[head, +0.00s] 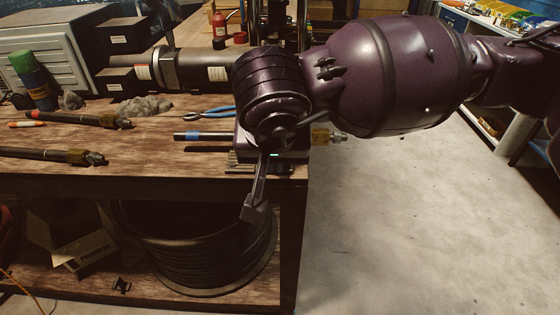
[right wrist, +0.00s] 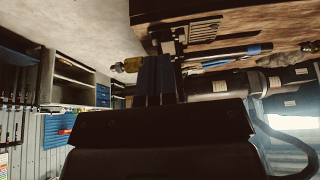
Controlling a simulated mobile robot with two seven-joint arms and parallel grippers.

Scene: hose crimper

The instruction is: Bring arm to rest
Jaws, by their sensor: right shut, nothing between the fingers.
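My right arm, dark purple, comes in from the right in the head view. Its gripper (head: 253,207) hangs in front of the workbench's front edge near the right corner, fingers pointing down, shut and empty. In the right wrist view the shut fingers (right wrist: 156,80) also show with nothing between them. A dark hose with blue tape (head: 193,136) lies on the bench behind the wrist, its middle hidden. Its brass fitting (head: 322,136) sticks out past the bench's right edge. My left gripper is not in view.
The wooden bench (head: 150,182) holds two hoses with brass fittings (head: 82,119) (head: 50,155), blue-handled pliers (head: 206,114) and a spray can (head: 35,82). A black coil (head: 205,250) and cardboard box (head: 78,245) sit below. Floor at right is clear.

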